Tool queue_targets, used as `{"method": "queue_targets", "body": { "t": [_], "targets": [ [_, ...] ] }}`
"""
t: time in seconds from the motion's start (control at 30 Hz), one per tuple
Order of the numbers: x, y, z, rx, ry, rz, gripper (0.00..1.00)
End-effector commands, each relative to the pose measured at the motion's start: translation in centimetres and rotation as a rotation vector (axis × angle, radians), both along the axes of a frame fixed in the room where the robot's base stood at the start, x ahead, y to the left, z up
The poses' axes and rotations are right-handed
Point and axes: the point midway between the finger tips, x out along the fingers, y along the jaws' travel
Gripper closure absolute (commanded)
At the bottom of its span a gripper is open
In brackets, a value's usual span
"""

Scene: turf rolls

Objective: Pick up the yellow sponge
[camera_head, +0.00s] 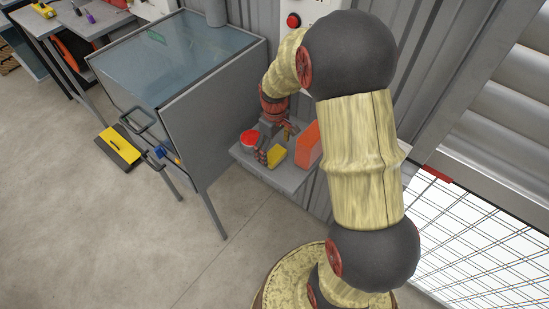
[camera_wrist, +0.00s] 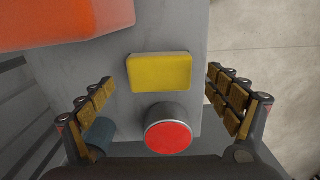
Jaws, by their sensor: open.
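The yellow sponge (camera_head: 277,156) lies on a small grey shelf (camera_head: 288,182) against the wall. In the wrist view the sponge (camera_wrist: 160,73) is a yellow block in the upper middle, between the lines of the two fingers. My gripper (camera_head: 275,145) is just above the shelf, close to the sponge. In the wrist view my gripper (camera_wrist: 160,98) is open and empty, one finger to each side of the sponge, and it appears not to touch it. How high the fingers are above the shelf is hard to tell.
A red-topped round can (camera_wrist: 169,130) stands beside the sponge; it also shows in the head view (camera_head: 249,138). An orange box (camera_head: 308,145) stands on the other side. A blue-grey cylinder (camera_wrist: 100,134) is by the left finger. A glass-topped cabinet (camera_head: 180,60) stands left of the shelf.

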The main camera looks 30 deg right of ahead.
Motion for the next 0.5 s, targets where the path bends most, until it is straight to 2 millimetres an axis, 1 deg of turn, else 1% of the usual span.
{"method": "queue_targets", "body": {
  "t": [0.03,0.1,0.17,0.23,0.4,0.5],
  "targets": [
    [0.0,0.0,-1.3,0.0,0.002,0.0,0.11],
    [0.0,0.0,-2.3,0.001,0.003,0.0,0.11],
    [0.0,0.0,-2.9,0.001,0.003,0.0,0.11],
    [0.0,0.0,-3.1,0.001,0.001,0.0,0.11],
    [0.0,0.0,-3.0,0.0,0.0,0.0,0.11],
    [0.0,0.0,-3.0,0.0,0.0,0.0,0.15]
  ]
}}
